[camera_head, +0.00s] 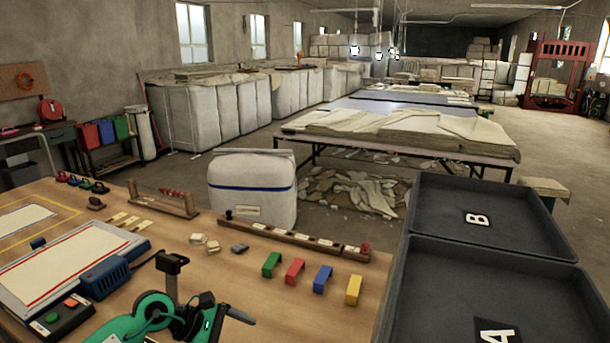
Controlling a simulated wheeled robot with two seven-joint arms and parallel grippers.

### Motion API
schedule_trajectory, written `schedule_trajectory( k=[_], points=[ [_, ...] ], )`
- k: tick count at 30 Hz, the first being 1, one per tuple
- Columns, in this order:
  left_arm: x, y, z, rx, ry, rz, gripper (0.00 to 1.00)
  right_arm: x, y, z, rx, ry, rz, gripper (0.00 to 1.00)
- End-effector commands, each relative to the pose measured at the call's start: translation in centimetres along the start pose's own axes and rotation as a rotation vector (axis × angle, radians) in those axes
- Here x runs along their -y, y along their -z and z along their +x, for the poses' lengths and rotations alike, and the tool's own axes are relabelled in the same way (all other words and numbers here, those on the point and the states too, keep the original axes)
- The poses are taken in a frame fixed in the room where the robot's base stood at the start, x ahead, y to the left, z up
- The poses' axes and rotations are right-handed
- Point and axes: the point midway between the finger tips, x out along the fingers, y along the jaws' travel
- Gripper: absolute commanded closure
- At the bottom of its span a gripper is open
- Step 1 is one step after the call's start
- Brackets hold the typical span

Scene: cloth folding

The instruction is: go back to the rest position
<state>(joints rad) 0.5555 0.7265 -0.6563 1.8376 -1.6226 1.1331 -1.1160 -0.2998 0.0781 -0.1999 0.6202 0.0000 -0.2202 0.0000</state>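A white panel with a red border (68,262) lies flat on the wooden table (215,285) at the left. A smaller white panel with a yellow border (22,220) lies behind it, cut off at the left edge.
Green, red, blue and yellow blocks (294,271) stand in a row before a wooden rail (290,235). A white bag (252,205) stands behind the table. Dark trays B (525,200) and A (545,300) are at right. A blue device (115,272) and button box (60,318) are at left.

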Motion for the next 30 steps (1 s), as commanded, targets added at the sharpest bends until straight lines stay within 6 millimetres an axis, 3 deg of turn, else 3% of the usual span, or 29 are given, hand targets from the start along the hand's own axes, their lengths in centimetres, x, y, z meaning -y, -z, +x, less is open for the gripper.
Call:
schedule_trajectory(
  k=[3,7,10,14,17,23,26,30],
  points=[
    [0.5,-5.2,1.7,0.273,-0.095,-0.172,0.06,0.0,0.0,0.0,0.000,0.000,0.000,0.55],
    [0.1,-9.7,1.2,0.560,-0.195,-0.408,0.06,0.0,0.0,0.0,0.000,0.000,0.000,0.55],
    [-0.5,-11.9,-0.2,0.771,-0.261,-0.618,0.06,0.0,0.0,0.0,0.000,0.000,-0.001,0.55],
    [-1.4,-12.6,-2.6,1.028,-0.343,-0.918,0.06,0.0,0.0,0.0,0.000,0.000,-0.001,0.55],
    [-1.9,-11.6,-4.6,1.210,-0.402,-1.166,0.06,0.0,0.0,0.0,0.000,0.000,-0.001,0.55],
    [-1.1,-6.2,-7.3,1.531,-0.526,-1.699,0.06,-0.1,0.0,0.0,0.000,-0.001,-0.001,0.55],
    [0.6,-2.5,-7.8,1.662,-0.597,-1.979,0.06,-0.2,-0.1,0.0,0.000,-0.002,-0.001,0.55],
    [4.7,2.7,-7.4,1.806,-0.717,-2.381,0.06,-0.2,-0.1,0.0,0.001,-0.003,-0.001,0.55]
  ],
)
